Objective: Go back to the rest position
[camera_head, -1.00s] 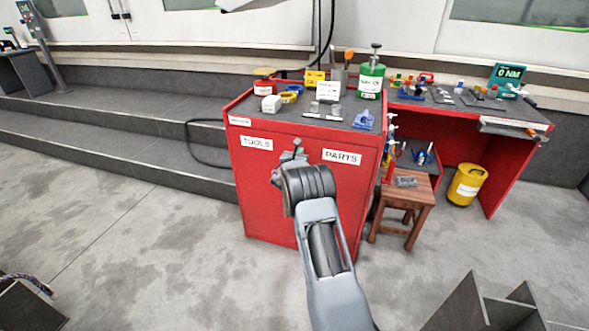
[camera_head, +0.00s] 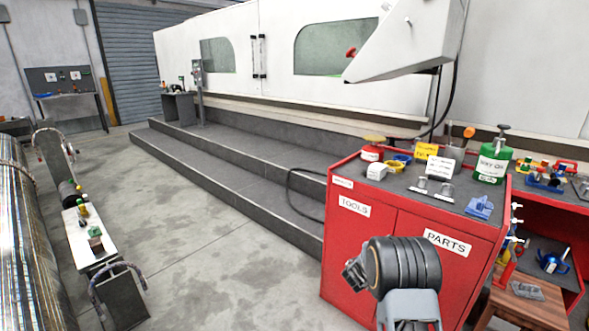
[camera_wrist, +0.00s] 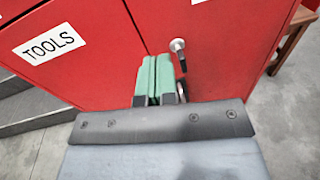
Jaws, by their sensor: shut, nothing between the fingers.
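My gripper (camera_wrist: 160,75) shows in the wrist view with its two green fingers together and nothing between them. It points at the front of the red cabinet (camera_wrist: 95,85), close to a round metal knob. In the head view my gripper (camera_head: 353,275) is mostly hidden behind my dark wrist joint, in front of the doors of the red cabinet (camera_head: 345,255) marked TOOLS and PARTS. I cannot tell the exact gap between the fingers and the cabinet.
The cabinet top holds a green can (camera_head: 493,158), a blue part (camera_head: 479,207) and several small items. A wooden stool (camera_head: 515,308) stands at right. Dark steps (camera_head: 225,175) run along the white machine. Grey floor (camera_head: 190,235) is open at left, beside a narrow bench (camera_head: 84,242).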

